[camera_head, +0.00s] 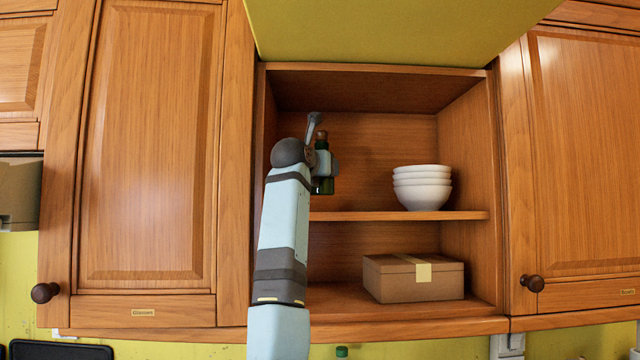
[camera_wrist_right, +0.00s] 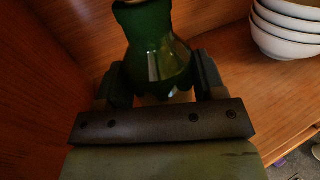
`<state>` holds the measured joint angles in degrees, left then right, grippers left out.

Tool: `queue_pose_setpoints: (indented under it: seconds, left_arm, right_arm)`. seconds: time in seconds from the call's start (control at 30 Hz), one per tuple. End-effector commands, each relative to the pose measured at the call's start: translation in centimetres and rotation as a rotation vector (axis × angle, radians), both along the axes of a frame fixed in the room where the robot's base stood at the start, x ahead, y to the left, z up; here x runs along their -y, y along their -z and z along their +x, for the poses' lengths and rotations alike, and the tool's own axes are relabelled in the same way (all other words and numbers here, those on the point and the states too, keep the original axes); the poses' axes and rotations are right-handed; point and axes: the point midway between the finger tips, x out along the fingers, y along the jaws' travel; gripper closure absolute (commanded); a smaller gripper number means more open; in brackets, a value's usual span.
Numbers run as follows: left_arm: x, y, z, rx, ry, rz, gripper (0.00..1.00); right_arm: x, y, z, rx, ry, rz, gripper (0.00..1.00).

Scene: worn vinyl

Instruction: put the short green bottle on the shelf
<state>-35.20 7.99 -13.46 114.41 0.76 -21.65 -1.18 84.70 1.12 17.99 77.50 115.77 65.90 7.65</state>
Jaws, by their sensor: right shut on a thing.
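A green glass bottle (camera_head: 322,186) with a cork-coloured top is held upright inside the open cabinet, at the left of the upper shelf (camera_head: 365,215). My right gripper (camera_head: 326,163) is shut around its body. In the right wrist view the bottle (camera_wrist_right: 158,50) stands between the two fingers, and its base is hidden by the gripper. In the head view its lower end appears a little above the shelf board; contact cannot be made out. My left gripper is not in view.
A stack of white bowls (camera_head: 422,188) stands at the right of the upper shelf, with free room between it and the bottle. A cardboard box (camera_head: 413,277) sits on the lower shelf. A green cap (camera_head: 342,351) shows below the cabinet. Closed doors flank the opening.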

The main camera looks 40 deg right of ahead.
Motion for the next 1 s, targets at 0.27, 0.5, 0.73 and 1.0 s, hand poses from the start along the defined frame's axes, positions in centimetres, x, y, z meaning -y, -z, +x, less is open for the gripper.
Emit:
queue_pose_setpoints:
  seconds: [0.27, 0.5, 0.73, 1.0]
  left_arm:
    - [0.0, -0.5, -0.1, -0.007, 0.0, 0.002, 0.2]
    - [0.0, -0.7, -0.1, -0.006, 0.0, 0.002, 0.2]
    - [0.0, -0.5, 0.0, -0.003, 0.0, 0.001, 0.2]
    - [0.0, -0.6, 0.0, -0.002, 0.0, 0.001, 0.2]
  right_arm:
    - [0.1, 2.9, 0.0, -0.001, 0.002, -0.004, 0.81]
    - [0.2, 3.5, 0.2, 0.002, 0.0, -0.002, 0.81]
    - [0.2, 4.0, 0.2, 0.002, 0.0, -0.001, 0.81]
    - [0.2, 4.0, 0.2, 0.0, 0.0, 0.0, 0.11]
